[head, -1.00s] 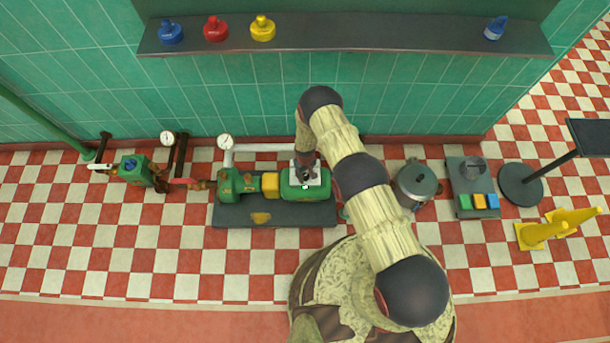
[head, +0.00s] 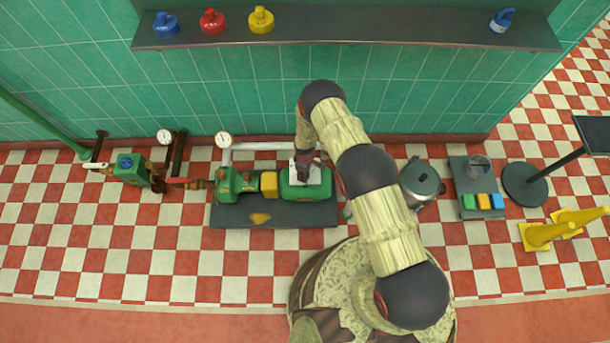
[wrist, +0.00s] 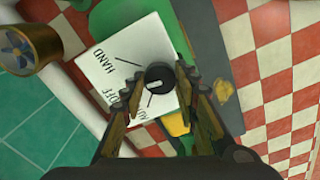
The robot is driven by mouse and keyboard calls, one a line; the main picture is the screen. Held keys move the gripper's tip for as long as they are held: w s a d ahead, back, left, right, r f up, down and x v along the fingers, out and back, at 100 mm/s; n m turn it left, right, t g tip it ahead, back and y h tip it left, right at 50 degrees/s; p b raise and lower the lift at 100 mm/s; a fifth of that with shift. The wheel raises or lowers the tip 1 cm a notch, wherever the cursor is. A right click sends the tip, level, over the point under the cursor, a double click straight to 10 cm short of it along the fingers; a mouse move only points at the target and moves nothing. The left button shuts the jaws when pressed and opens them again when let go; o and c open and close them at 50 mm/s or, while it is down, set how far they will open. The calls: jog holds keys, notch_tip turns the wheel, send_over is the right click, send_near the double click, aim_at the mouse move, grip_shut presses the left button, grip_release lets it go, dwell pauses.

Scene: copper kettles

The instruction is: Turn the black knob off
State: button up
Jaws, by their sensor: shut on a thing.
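The black knob (wrist: 160,76) sits on a white panel (wrist: 118,58) marked HAND, OFF and AUTO in the wrist view. My gripper (wrist: 160,90) has a finger on either side of the knob and is shut on it. Dark lines are drawn on the panel beside the knob; which label the knob points at I cannot tell. In the head view the white panel (head: 293,175) lies on top of a green machine (head: 318,190), and my gripper (head: 303,172) covers the knob there.
The machine stands on a dark base (head: 230,215) with a yellow coupling (head: 269,185). A gauge (head: 223,140) and white pipe are behind it. A grey kettle (head: 420,180) and a plate with coloured buttons (head: 483,201) stand right. A shelf (head: 350,28) holds several bottles.

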jog(key=shift+n+b, duration=0.3)
jog(key=shift+n, duration=0.5)
jog(key=o, duration=1.1)
jog(key=shift+o, duration=0.3)
notch_tip(320, 180, up, 12)
dwell(0.4)
